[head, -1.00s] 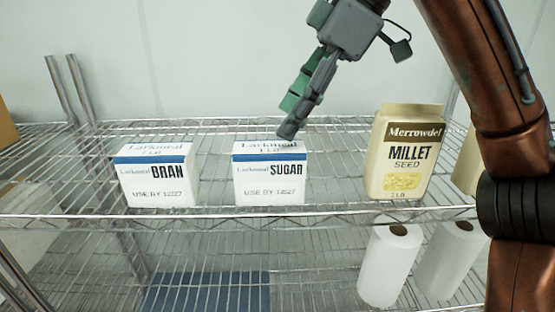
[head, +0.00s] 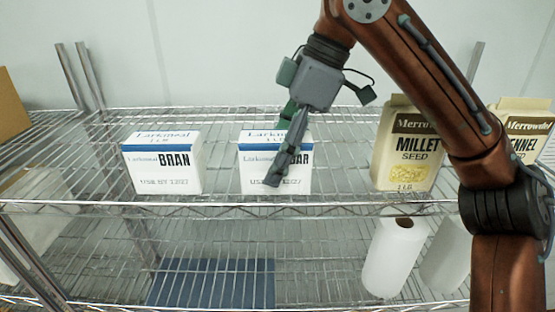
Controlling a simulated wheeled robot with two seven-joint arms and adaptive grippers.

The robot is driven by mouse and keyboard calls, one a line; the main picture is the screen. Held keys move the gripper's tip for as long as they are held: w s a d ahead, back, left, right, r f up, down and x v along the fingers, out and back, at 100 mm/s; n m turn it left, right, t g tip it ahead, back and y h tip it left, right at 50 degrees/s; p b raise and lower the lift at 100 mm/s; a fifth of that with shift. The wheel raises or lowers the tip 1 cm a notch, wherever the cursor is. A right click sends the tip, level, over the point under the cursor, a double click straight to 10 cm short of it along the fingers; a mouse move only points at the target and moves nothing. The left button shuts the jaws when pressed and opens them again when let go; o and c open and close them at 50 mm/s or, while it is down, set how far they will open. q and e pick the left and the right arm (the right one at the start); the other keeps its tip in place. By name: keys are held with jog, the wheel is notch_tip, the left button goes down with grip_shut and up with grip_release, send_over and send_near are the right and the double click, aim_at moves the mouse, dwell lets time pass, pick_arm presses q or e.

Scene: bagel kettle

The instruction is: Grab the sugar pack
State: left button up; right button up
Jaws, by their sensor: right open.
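The sugar pack (head: 257,174) is a white box with a blue band. It stands upright on the upper wire shelf, between the bran pack and the millet bag. My right gripper (head: 276,178) points down in front of the pack's right part and hides the middle of its label. It is open with nothing held between its fingers. I cannot tell whether it touches the pack. My left gripper is not in view.
The similar white bran pack (head: 164,172) stands to the left with a clear gap. The millet bag (head: 408,150) stands to the right, with another bag (head: 522,128) beyond my arm. Paper rolls (head: 393,258) and a blue item (head: 212,284) are on the lower shelf (head: 320,262).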

jog(key=shift+s, duration=0.15)
jog(key=shift+c, duration=0.2)
jog(key=c, duration=1.7)
jog(key=shift+o, duration=0.2)
